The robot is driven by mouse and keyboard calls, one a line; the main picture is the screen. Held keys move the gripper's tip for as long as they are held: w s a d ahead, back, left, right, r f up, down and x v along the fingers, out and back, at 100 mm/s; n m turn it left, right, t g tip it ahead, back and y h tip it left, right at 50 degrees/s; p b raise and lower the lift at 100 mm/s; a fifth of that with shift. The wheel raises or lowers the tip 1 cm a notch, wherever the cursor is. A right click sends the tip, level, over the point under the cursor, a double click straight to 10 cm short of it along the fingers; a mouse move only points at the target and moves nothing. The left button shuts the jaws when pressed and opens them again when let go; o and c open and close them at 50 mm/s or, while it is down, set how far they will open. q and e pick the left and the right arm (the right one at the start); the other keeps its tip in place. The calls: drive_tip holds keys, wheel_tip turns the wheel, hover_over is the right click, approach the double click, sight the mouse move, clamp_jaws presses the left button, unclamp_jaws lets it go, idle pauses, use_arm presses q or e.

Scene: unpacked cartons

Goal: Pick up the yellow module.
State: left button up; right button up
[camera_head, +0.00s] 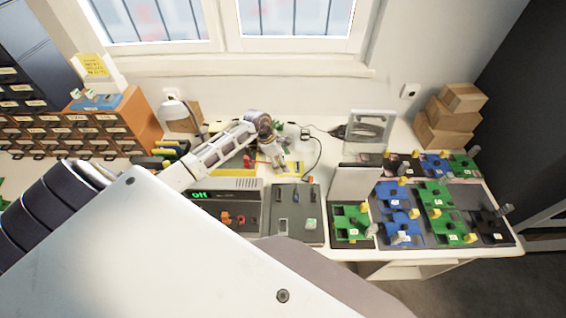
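A flat yellow piece (263,169), which may be the yellow module, lies on the white table near the back middle. A red piece (236,163) lies to its left. My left arm reaches in from the left, and its small grey gripper (287,168) points down over this area. The gripper partly covers the yellow surface. I cannot tell whether its fingers hold anything or touch the piece. Small yellow parts also stand on the green and blue boards (398,204) at the right. My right gripper is not in view.
A black device with a green display (200,196) and a grey panel (283,228) stand in front of the yellow piece. A clear upright stand (370,127) is behind right. Cartons (447,117) are stacked at the back right; an orange drawer cabinet (140,121) is at left.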

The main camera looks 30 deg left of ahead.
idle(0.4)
use_arm(q)
drive_tip(key=shift+c, duration=0.4)
drive_tip(key=c, duration=0.9)
drive_tip(key=shift+r, duration=0.45)
wheel_tip(320, 180, up, 8)
drive_tip(key=shift+b, duration=0.7)
drive_tip(key=shift+r, duration=0.55)
